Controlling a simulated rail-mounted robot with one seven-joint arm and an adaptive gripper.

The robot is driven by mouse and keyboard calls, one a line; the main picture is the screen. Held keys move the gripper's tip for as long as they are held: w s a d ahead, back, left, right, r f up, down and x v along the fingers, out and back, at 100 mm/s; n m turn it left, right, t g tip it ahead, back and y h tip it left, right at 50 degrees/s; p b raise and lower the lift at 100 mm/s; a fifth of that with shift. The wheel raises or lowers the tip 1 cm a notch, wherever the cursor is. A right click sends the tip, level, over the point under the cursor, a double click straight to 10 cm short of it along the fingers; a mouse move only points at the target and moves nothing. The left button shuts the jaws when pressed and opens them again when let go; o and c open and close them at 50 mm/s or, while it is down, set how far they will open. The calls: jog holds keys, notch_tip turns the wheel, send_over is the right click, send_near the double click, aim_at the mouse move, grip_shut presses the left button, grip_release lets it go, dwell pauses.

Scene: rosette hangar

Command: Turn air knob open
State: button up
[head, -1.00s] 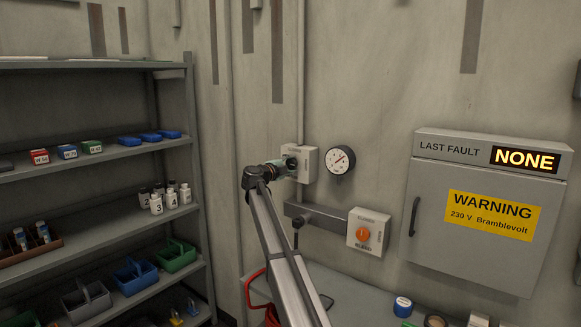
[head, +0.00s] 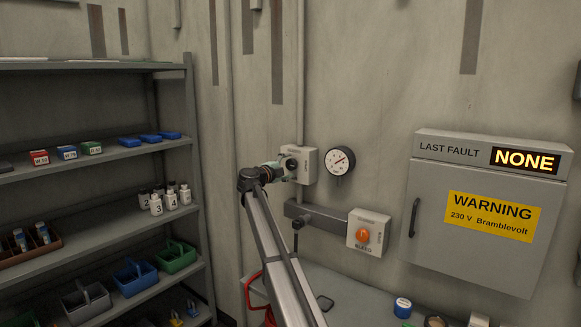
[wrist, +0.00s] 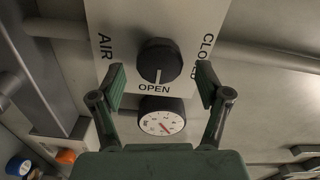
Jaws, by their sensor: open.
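The air knob (wrist: 159,62) is black and round, on a light plate (wrist: 120,20) marked AIR, OPEN and CLOSED. In the wrist view its white mark points at the word OPEN. In the head view the knob (head: 291,164) faces out from a grey box (head: 308,166) on the wall. My gripper (wrist: 161,77) is open, with one green-padded finger on each side of the knob and a gap to it on both sides. In the head view my gripper (head: 279,171) is just left of the box, its fingers small and hard to make out.
A pressure gauge (head: 340,160) is right of the box. Below are a grey bracket (head: 318,215) and a bleed box with an orange knob (head: 362,235). A fault cabinet (head: 480,215) stands right, a loaded shelf (head: 100,150) left.

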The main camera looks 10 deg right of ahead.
jog(key=v, duration=1)
jog(key=shift+r, duration=0.1)
